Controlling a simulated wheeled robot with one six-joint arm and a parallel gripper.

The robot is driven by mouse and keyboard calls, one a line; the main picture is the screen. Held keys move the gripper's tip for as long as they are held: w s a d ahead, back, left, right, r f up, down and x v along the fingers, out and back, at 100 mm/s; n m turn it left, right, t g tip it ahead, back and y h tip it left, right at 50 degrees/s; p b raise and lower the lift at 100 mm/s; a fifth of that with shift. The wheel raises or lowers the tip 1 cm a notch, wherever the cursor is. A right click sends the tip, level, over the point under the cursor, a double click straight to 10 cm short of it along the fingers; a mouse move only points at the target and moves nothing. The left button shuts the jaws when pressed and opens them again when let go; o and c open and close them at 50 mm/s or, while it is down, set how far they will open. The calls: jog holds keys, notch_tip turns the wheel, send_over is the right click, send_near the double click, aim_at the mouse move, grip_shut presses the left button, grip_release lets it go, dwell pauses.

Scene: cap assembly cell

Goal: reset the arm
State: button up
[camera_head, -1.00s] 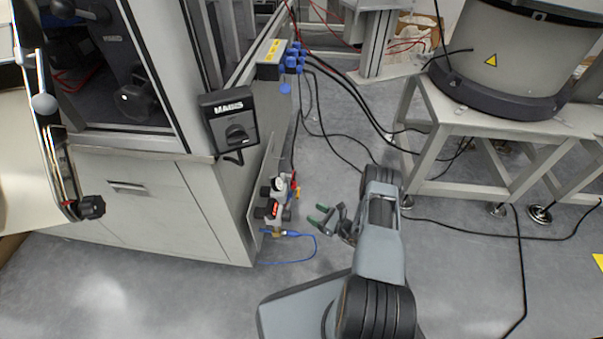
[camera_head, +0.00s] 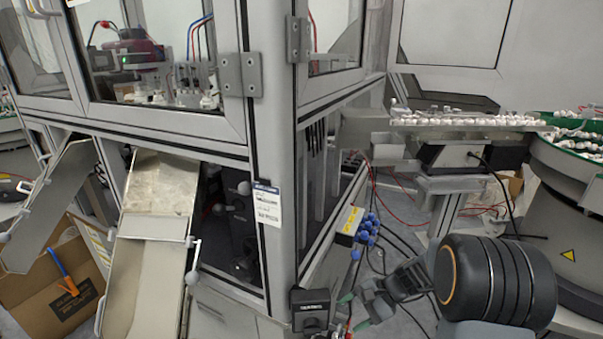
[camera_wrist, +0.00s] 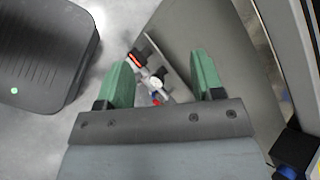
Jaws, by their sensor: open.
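My gripper (camera_wrist: 161,82) has two green fingers and shows from behind in the wrist view. The fingers stand apart with nothing between them. Beyond the gap, lower down, is a small valve unit (camera_wrist: 155,84) with red and white parts beside the machine's grey side panel. In the head view my gripper (camera_head: 357,309) is at the lower middle, partly hidden by my arm, close to the black switch box on the cabinet corner.
The glazed machine cabinet (camera_head: 270,190) fills the middle. Metal chutes (camera_head: 148,250) and a cardboard box (camera_head: 55,290) are at left. A feeder track (camera_head: 460,120) and bowl feeder (camera_head: 570,175) stand at right. Cables hang near a blue connector block (camera_head: 350,225).

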jog(key=s+d+r+n+t+h+p, duration=0.1)
jog(key=s+r+n+h+p, duration=0.2)
jog(key=r, duration=0.6)
jog(key=s+d+r+n+t+h+p, duration=0.1)
jog(key=s+r+p, duration=0.4)
jog(key=r, duration=0.5)
jog(key=s+d+r+n+t+h+p, duration=0.1)
jog(key=s+r+n+h+p, duration=0.3)
jog(key=r, duration=0.6)
jog(key=n+t+h+p, duration=0.1)
jog(key=h+p, duration=0.1)
jog(key=p, duration=0.1)
jog(key=shift+r+n+t, duration=0.25)
jog(key=shift+n+t, duration=0.05)
